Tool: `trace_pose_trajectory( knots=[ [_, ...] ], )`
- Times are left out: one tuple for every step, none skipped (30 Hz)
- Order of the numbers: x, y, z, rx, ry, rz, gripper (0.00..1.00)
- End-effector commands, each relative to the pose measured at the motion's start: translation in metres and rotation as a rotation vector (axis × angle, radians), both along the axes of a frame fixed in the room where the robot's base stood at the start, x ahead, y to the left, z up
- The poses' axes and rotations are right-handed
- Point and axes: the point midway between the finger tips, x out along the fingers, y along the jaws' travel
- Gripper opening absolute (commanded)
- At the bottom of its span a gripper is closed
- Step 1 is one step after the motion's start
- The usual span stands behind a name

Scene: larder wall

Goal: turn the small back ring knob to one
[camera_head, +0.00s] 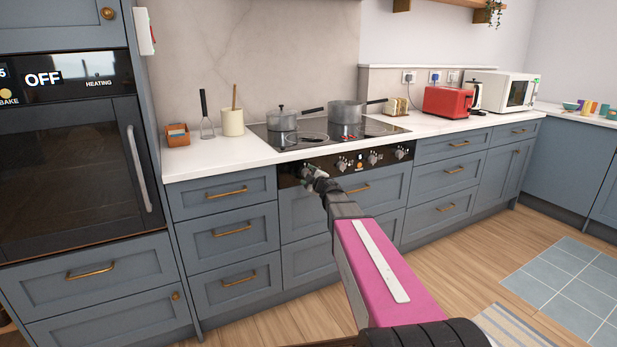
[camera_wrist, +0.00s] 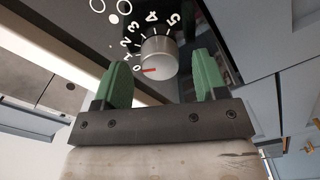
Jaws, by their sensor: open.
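A silver ring knob (camera_wrist: 158,57) stands on the black control panel in the wrist view, with a dial marked 0 to 5 around it. Its red pointer line points at or very near the 0. My gripper (camera_wrist: 160,78) is open, with one green finger on each side of the knob; I cannot tell whether either touches it. In the head view my gripper (camera_head: 312,174) is at the left end of the hob's front panel (camera_head: 357,164) and partly hides the knob there.
More knobs (camera_head: 372,158) sit to the right on the panel. Two pots, one lidded (camera_head: 282,120) and one open (camera_head: 345,113), stand on the black hob (camera_head: 310,138). Drawers (camera_head: 235,232) lie below.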

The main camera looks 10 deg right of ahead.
Motion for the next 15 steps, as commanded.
trace_pose_trajectory(
  knots=[
    [-0.008,-0.002,0.000,0.000,0.000,-0.001,0.66],
    [-0.012,-0.003,0.000,0.000,0.000,-0.001,0.66],
    [-0.018,-0.004,0.000,0.000,0.000,-0.001,0.66],
    [-0.022,-0.006,0.000,0.000,0.000,-0.001,0.66],
    [-0.027,-0.008,0.000,0.000,0.001,-0.002,0.66],
    [-0.034,-0.010,0.000,0.000,0.001,-0.002,0.66],
    [-0.040,-0.012,0.000,0.000,0.001,-0.002,0.66],
    [-0.046,-0.014,0.000,0.000,0.001,-0.002,0.66],
    [-0.053,-0.016,0.000,0.000,0.001,-0.002,0.66],
    [-0.059,-0.018,0.000,0.000,0.000,-0.001,0.66],
    [-0.064,-0.019,0.000,0.000,0.000,-0.001,0.66],
    [-0.071,-0.021,0.000,0.000,0.000,-0.001,0.66],
    [-0.076,-0.023,0.000,0.000,0.001,-0.002,0.66],
    [-0.080,-0.025,0.000,0.000,0.001,-0.002,0.66],
    [-0.085,-0.027,0.000,0.000,0.001,-0.002,0.66]
  ],
)
